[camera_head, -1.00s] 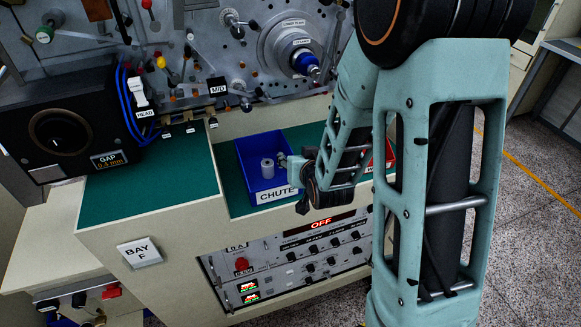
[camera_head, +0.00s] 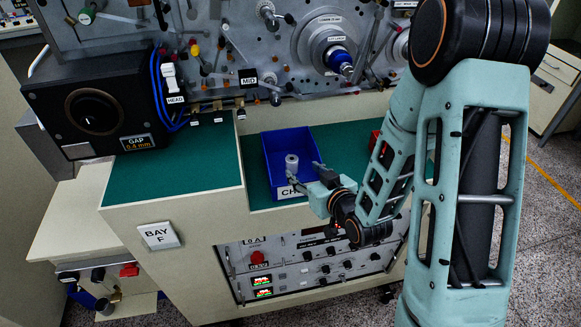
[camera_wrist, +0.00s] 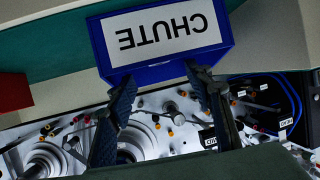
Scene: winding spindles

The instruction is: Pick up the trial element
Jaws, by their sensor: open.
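A small pale grey cylinder (camera_head: 291,162), which looks like the trial element, stands upright inside the blue bin labelled CHUTE (camera_head: 270,160). My gripper (camera_head: 304,172) is at the front of the bin, its fingers apart and pointing toward the cylinder. One fingertip looks close to the cylinder, but I cannot tell whether they touch. In the wrist view, my open gripper (camera_wrist: 160,80) has nothing between its fingertips, and the bin's CHUTE label (camera_wrist: 163,32) appears upside down above them. I cannot make out the cylinder in that view.
The bin stands on a green-topped bench (camera_head: 185,165) below a grey panel with many knobs and spindles (camera_head: 230,40). A black GAP box (camera_head: 95,112) is at the left. A red container (camera_head: 376,140) sits right of the bin, partly behind my arm. A control panel (camera_head: 310,255) is below.

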